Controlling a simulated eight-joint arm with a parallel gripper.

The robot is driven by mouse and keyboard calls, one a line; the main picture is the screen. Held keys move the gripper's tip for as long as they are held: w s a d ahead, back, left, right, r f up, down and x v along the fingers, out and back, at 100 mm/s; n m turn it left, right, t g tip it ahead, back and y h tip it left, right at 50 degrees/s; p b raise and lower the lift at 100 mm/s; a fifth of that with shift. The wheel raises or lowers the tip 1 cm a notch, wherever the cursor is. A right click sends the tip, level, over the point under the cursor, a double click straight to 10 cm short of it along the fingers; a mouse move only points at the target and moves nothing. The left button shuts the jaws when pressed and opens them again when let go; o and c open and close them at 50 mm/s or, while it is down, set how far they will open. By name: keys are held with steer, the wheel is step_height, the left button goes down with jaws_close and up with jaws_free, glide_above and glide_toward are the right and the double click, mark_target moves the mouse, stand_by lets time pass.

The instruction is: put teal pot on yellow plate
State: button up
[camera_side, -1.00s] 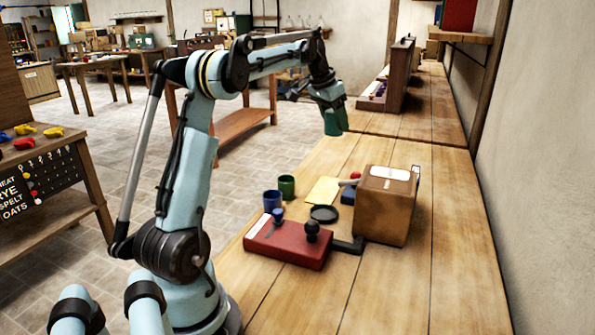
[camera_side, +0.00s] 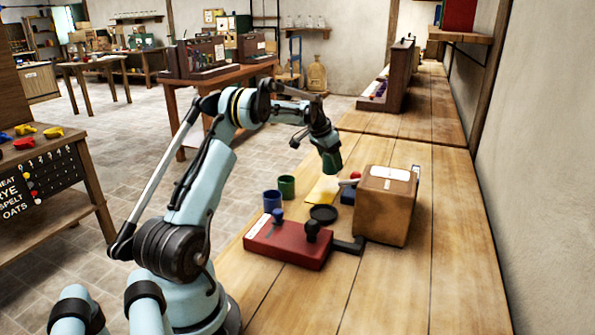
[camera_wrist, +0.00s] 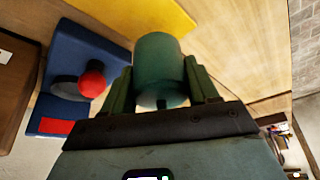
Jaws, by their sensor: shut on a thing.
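The teal pot (camera_wrist: 160,65) is between the two fingers of my gripper (camera_wrist: 163,88) in the wrist view, and the gripper is shut on it. In the side view the pot (camera_side: 332,163) hangs under my gripper (camera_side: 330,155), above the bench. A gap between pot and plate shows in the side view.
A green pot (camera_side: 287,186) and a blue pot (camera_side: 272,201) stand left of the plate. A blue block (camera_wrist: 85,65) with a red knob (camera_wrist: 92,84) is beside the plate.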

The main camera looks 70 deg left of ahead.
mark_target(330, 169)
steer(key=shift+f, duration=1.9)
steer(key=shift+f, duration=0.15)
steer(key=o, duration=1.5)
